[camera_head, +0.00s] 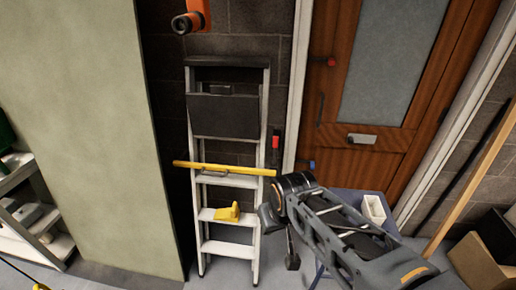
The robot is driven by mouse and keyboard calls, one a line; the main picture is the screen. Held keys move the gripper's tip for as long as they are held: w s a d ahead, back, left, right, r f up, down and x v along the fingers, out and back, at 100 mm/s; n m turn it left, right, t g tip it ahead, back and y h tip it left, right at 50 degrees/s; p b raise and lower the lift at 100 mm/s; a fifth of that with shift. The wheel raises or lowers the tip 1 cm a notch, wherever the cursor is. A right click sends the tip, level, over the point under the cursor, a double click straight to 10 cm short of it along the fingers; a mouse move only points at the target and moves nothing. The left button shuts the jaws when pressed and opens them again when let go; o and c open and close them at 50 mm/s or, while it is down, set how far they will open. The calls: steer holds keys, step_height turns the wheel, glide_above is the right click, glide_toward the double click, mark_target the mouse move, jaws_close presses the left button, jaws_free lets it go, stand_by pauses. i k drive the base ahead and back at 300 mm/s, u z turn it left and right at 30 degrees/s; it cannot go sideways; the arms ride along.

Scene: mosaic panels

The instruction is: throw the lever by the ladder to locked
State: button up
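A small lever with a red handle (276,142) sits on a narrow dark plate on the block wall, between the ladder and the door frame. Its lock position and any markings are too small to read. The stepladder (265,110) stands upright against the wall, just left of the lever. My gripper (279,238) is below the lever, in front of the ladder's right side. It is dark and partly hidden by my own arm, so its opening is unclear. It appears apart from the lever.
A yellow bar (225,168) crosses the ladder, and a yellow object (228,212) rests on a lower step. An orange device (193,17) hangs above. The wooden door (385,150) is at right, with a small table (345,198) before it. A pale panel (85,110) stands at left.

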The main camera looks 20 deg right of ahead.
mark_target(275, 139)
steer(key=u, duration=1.85)
steer(key=k, duration=1.05)
steer(key=z, duration=1.75)
steer(key=i, duration=0.5)
steer(key=k, duration=0.5)
steer(key=u, duration=0.6)
steer(key=i, duration=1.05)
steer(key=z, duration=0.8)
